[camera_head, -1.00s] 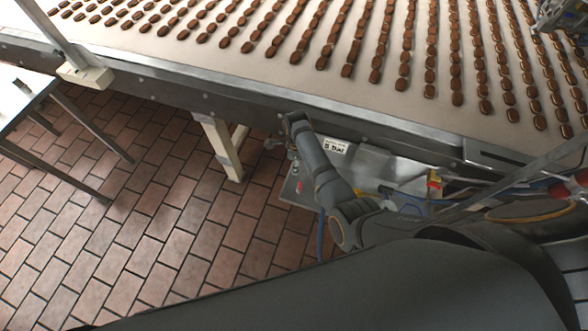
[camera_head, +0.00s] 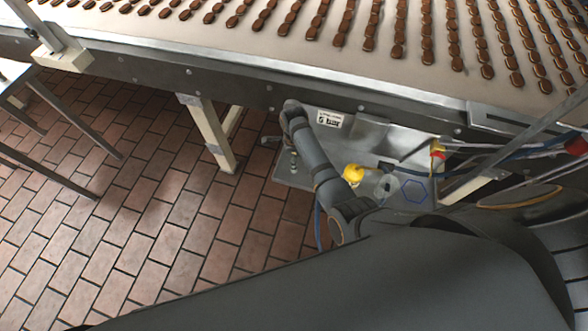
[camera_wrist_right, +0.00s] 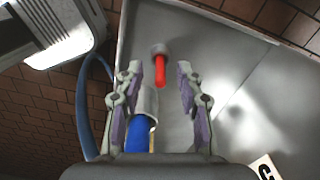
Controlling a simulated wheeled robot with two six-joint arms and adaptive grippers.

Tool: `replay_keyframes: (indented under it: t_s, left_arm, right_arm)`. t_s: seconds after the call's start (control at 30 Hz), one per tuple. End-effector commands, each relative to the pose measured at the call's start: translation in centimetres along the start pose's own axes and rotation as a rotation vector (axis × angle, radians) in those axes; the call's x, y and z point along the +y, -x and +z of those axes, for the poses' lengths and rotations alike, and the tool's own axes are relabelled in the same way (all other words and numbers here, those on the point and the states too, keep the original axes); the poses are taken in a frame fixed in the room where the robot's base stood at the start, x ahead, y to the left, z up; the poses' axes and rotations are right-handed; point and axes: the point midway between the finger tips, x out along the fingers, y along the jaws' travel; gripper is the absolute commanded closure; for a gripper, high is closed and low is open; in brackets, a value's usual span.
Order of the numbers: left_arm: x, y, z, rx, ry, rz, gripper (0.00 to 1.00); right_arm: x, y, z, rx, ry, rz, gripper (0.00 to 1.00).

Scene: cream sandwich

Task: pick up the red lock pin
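The red lock pin (camera_wrist_right: 161,70) shows in the right wrist view, with a round grey collar at its far end, over a grey metal plate (camera_wrist_right: 212,50). My right gripper (camera_wrist_right: 174,75) is open, its fingers apart on either side of the line to the pin. The pin lies just beyond the fingertips, slightly nearer the left one. A blue rod with a grey cylindrical end (camera_wrist_right: 146,102) shows between the fingers, close to the left finger. In the head view my arm covers much of this area, and I cannot make out the pin. My left gripper is not in view.
A conveyor (camera_head: 300,68) with rows of brown biscuits runs along the back. The plate (camera_head: 290,178) lies below its edge, with a yellow knob (camera_head: 353,173) and a red-yellow fitting (camera_head: 438,149). A blue cable (camera_wrist_right: 84,100) passes left of the gripper. Brick floor (camera_head: 150,210) is open at left.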

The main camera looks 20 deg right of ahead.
Motion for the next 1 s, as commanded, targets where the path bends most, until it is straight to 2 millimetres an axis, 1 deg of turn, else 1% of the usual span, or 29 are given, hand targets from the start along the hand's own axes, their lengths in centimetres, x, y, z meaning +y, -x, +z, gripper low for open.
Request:
replay_keyframes:
  t_s: [0.03,0.27,0.53,0.87,1.0]
  left_arm:
    - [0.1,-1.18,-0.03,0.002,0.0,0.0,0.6]
    - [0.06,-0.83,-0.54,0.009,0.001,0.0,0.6]
    - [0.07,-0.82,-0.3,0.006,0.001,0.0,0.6]
    - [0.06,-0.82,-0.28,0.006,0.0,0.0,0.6]
    - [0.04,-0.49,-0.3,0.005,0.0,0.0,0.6]
  right_arm:
    - [-0.03,-1.07,0.02,0.0,0.0,-0.001,0.63]
    - [0.0,-0.67,0.01,0.0,0.0,0.0,0.63]
    - [0.0,-0.67,0.01,0.0,0.0,0.0,0.99]
    - [0.01,-0.69,0.01,0.0,0.0,0.0,1.0]
    - [-0.03,-0.35,-0.02,0.0,0.001,0.0,1.0]
